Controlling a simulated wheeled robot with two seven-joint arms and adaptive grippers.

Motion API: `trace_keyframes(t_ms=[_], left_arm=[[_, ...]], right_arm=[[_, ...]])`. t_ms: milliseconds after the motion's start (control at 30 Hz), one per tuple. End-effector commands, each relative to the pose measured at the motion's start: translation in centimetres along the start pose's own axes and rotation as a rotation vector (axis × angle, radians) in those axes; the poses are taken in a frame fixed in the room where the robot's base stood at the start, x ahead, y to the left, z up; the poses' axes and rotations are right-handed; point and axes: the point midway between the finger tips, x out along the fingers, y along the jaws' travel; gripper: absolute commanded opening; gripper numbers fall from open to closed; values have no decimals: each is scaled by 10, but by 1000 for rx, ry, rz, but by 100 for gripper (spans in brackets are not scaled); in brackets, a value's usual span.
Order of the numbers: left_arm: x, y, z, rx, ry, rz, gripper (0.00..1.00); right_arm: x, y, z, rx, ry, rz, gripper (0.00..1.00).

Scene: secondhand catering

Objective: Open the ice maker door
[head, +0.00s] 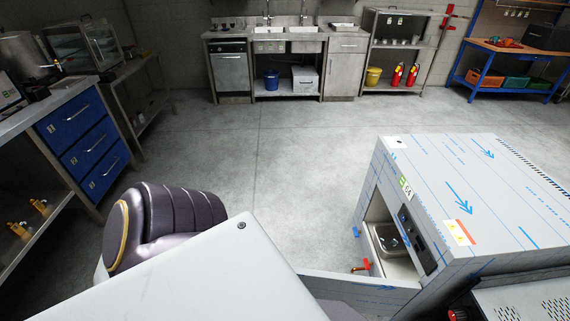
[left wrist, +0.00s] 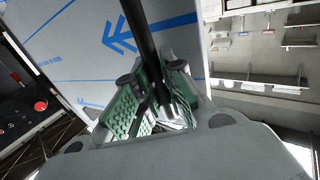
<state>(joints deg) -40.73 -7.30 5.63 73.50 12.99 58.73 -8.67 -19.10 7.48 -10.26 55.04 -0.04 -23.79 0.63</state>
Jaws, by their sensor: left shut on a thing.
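The ice maker (head: 455,190) is a grey box with blue film markings at the right of the head view. Its door (head: 375,283) stands swung out to the left from the near edge, so the opening shows a metal container (head: 388,238) inside. In the left wrist view the door panel (left wrist: 85,45) carries a blue arrow, and a black bar handle (left wrist: 140,35) runs in front of it. My left gripper (left wrist: 160,108), with green pads, is shut on the handle. In the head view my own arm hides that gripper. My right gripper is in neither view.
A blue drawer unit (head: 85,145) stands at the left. A sink counter (head: 288,60), a shelf with red extinguishers (head: 405,75) and a blue workbench (head: 510,65) line the back. The floor between is clear.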

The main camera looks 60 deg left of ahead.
Motion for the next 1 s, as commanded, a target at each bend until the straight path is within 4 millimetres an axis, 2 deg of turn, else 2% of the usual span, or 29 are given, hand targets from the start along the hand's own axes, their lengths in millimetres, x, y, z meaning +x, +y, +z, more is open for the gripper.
trace_keyframes(t_ms=[467, 500, 633, 1000], left_arm=[[-3, 0, 0, 1, 2, 1, 0], [-3, 0, 0, 1, 2, 1, 15], [-3, 0, 0, 1, 1, 1, 32], [-3, 1, 0, 0, 1, 2, 33]], right_arm=[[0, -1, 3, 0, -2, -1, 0], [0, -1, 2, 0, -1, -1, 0], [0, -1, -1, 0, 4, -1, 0], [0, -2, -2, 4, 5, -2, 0]])
